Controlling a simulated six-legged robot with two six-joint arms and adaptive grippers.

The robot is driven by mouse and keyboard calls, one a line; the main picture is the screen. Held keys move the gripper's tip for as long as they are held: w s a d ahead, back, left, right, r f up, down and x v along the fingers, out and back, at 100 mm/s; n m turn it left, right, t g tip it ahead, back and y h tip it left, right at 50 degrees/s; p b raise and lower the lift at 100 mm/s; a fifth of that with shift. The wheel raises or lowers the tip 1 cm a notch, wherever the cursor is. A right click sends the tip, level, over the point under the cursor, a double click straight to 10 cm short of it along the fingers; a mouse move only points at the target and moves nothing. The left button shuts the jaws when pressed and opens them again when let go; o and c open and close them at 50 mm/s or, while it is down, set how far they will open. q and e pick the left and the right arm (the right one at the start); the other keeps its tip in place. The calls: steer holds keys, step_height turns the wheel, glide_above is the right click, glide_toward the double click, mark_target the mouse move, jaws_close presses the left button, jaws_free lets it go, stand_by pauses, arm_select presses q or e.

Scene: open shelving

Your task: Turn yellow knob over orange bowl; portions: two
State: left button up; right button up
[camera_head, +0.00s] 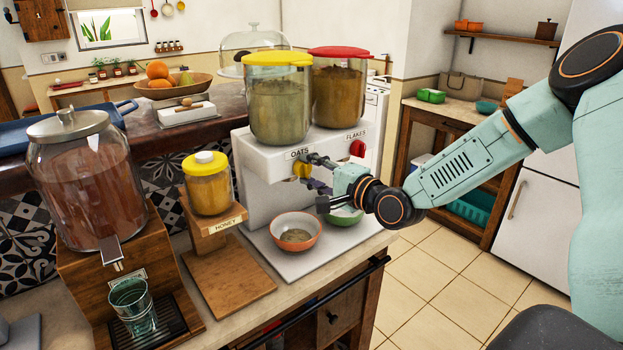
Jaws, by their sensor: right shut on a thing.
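The white dispenser (258,168) carries an oats canister (280,105) with a yellow lid and a flakes canister (340,95) with a red lid. The yellow knob (301,171) is on its front under the OATS label. My right gripper (312,172) comes in from the right and is shut on the yellow knob, partly covering the dispenser front. The orange bowl (296,243) stands on the dispenser's base below the knob, with some greyish-brown contents in its bottom. My left gripper is not in view.
A green bowl (346,217) sits under the flakes side, partly hidden by my gripper. The red knob (357,148) is just above my gripper. A honey jar (208,189), a glass drink dispenser (88,185) and a glass (133,305) stand to the left.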

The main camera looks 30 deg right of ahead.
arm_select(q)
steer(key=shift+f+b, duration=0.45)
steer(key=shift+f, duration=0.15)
arm_select(e)
steer(key=shift+d+m, duration=0.15)
steer(key=shift+m, duration=0.55)
steer(key=o, duration=1.2)
steer(key=shift+c, duration=0.2)
steer(key=shift+r, duration=0.1)
